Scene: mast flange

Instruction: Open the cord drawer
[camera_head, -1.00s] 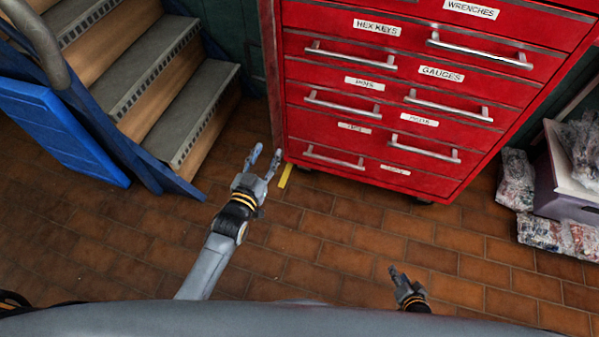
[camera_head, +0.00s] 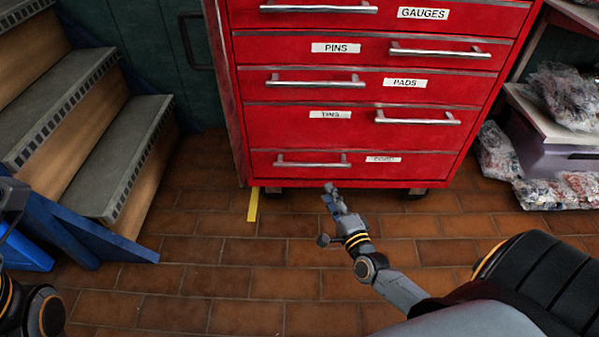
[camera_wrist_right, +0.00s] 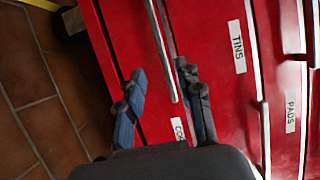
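The cord drawer (camera_head: 345,172) is the bottom drawer of the red tool chest and looks shut. Its small white label (camera_head: 383,159) is blurred in the head view and partly hidden in the right wrist view (camera_wrist_right: 178,130). Its silver bar handle (camera_head: 312,162) is left of the label. My right gripper (camera_head: 327,215) is open and empty, low in front of this drawer. In the right wrist view, its fingers (camera_wrist_right: 162,97) are spread and the handle (camera_wrist_right: 161,50) lies ahead, its near end between them in the picture. My left gripper (camera_head: 10,198) is cut off at the left edge.
Drawers labelled tins (camera_head: 330,115), pads (camera_head: 405,83) and pins (camera_head: 336,48) sit above. Steps (camera_head: 110,150) with a blue frame (camera_head: 90,225) stand left. A shelf with bagged items (camera_head: 560,95) stands right. The tiled floor before the chest is clear, with a yellow strip (camera_head: 252,205).

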